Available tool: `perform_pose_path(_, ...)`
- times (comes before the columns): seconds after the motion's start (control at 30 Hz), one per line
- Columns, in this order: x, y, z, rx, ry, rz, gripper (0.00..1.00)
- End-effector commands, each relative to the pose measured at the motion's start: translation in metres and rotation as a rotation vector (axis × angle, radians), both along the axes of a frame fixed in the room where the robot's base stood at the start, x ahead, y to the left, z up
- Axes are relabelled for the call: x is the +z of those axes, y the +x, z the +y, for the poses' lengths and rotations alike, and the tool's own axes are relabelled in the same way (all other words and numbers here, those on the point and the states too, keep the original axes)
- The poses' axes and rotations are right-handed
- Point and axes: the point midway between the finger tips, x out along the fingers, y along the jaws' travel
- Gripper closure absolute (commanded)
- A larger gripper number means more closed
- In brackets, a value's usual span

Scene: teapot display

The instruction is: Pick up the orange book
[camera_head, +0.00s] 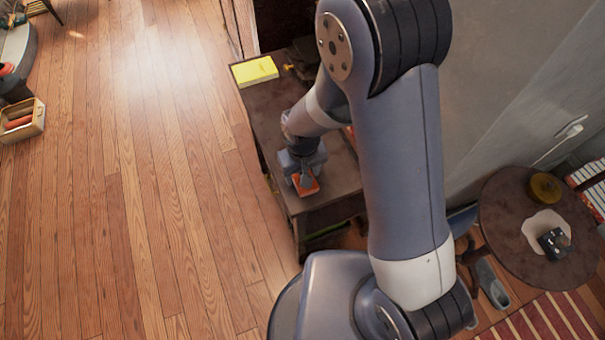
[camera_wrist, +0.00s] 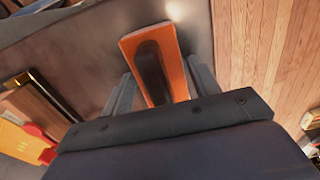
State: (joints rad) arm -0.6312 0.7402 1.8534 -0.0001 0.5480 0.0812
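The orange book (camera_head: 308,188) is at the near end of a dark table (camera_head: 262,108) in the head view, and my gripper (camera_head: 301,172) is right over it, hiding part of it. In the wrist view the orange book (camera_wrist: 177,62) lies between the two fingers of my gripper (camera_wrist: 159,68). A dark elongated shape (camera_wrist: 152,72) covers its middle; I cannot tell whether it is part of the cover. The fingers are apart, one on each side of the book. I see no clear grip on it.
A yellow book (camera_head: 254,71) lies at the far end of the table. A round brown table (camera_head: 515,235) stands at the right. Open wooden floor (camera_head: 120,200) fills the left, with a small crate (camera_head: 38,122) at the edge.

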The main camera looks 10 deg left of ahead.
Motion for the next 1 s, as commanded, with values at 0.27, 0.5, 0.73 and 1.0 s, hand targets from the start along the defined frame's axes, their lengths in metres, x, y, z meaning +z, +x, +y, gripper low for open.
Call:
perform_pose_path(0.27, 0.0, 0.0, 0.0, 0.0, 0.0, 0.0, 0.65)
perform_pose_path(0.5, 0.0, 0.0, 0.0, 0.0, 0.0, 0.0, 0.74)
perform_pose_path(0.73, 0.011, 0.001, 0.001, 0.0, 0.002, -0.003, 0.74)
perform_pose_path(1.0, 0.056, 0.001, 0.001, 0.0, 0.004, -0.005, 0.74)
